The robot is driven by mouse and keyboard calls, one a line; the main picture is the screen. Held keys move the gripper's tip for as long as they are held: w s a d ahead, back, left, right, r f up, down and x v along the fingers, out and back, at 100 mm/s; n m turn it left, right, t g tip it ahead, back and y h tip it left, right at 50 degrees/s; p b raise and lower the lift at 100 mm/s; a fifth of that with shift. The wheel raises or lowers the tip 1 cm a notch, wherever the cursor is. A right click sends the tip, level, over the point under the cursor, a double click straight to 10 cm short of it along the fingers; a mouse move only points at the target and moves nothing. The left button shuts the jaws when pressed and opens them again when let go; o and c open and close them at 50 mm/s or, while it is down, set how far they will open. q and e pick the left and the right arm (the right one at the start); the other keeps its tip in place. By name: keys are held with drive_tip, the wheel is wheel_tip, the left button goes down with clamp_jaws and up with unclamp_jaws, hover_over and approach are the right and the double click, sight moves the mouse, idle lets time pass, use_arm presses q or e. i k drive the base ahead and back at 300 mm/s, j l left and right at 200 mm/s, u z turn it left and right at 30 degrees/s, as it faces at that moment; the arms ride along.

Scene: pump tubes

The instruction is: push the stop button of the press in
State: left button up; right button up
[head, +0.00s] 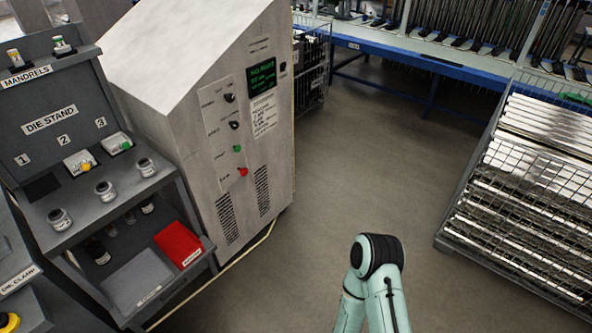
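A grey cabinet (222,100) with a sloped top stands left of centre. Its front panel has a small green-lit screen (262,77), two black knobs, a green button (237,149) and, below that, a red button (243,171). The labels beside the buttons are too small to read, so I cannot tell for sure that this red button is the press's stop button, or whether it is in or out. Neither gripper shows; only a pale teal link of my arm with a black joint is at the bottom, right of centre, apart from the cabinet.
A wire crate of metal lengths (521,190) stands right, a blue-framed bench (420,57) behind. The floor (350,170) between is clear.

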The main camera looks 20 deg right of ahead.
sight(243, 172)
drive_tip(key=z, duration=0.45)
drive_tip(key=i+l+z, duration=0.1)
drive_tip(key=i+l, duration=0.3)
drive_tip(key=i+l+z, duration=0.1)
drive_tip(key=i+l, duration=0.2)
drive_tip(key=i, duration=0.2)
drive_tip(key=i+l+z, duration=0.15)
drive_tip(key=i+l, duration=0.2)
drive_tip(key=i, duration=0.1)
